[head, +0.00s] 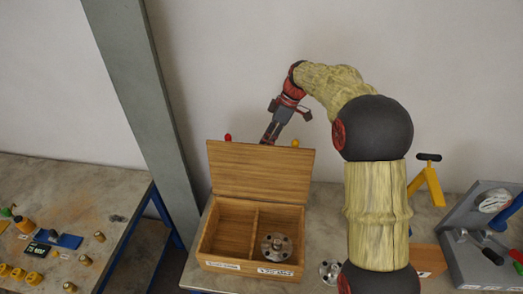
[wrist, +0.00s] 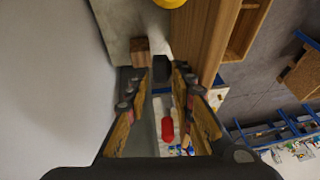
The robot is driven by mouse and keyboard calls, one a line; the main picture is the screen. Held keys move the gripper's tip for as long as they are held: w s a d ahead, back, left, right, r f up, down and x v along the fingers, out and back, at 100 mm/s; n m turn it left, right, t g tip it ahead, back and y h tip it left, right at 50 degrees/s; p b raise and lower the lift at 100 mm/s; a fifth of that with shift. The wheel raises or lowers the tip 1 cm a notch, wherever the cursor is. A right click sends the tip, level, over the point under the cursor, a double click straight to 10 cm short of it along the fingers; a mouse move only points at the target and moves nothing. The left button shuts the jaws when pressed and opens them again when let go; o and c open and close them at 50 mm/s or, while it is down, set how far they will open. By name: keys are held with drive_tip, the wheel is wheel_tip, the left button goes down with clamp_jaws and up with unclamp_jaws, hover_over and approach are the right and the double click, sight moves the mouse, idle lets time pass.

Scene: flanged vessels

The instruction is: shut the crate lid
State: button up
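The wooden crate (head: 229,265) stands on the bench with two compartments facing up. Its lid (head: 262,172) is open, standing up and leaning back from the rear edge. In the wrist view a wooden board, apparently the lid (wrist: 207,40), runs along the upper right beside the fingers. My gripper (head: 268,138) is behind the lid's top edge, its tips partly hidden there in the head view. In the wrist view my gripper (wrist: 163,72) has a gap between its fingers with no lid in it. A flanged metal part (head: 277,247) lies in the right compartment.
A red knob (head: 228,137) and a yellow knob (head: 295,143) show at the lid's top edge. Another flanged part (head: 330,271) lies right of the crate. A grey post (head: 150,100) rises at left. A yellow stand (head: 430,183) and grey fixture (head: 487,235) are at right.

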sight(260, 169)
drive_tip(key=shift+x, duration=1.85)
drive_tip(key=shift+c, duration=0.4)
clamp_jaws()
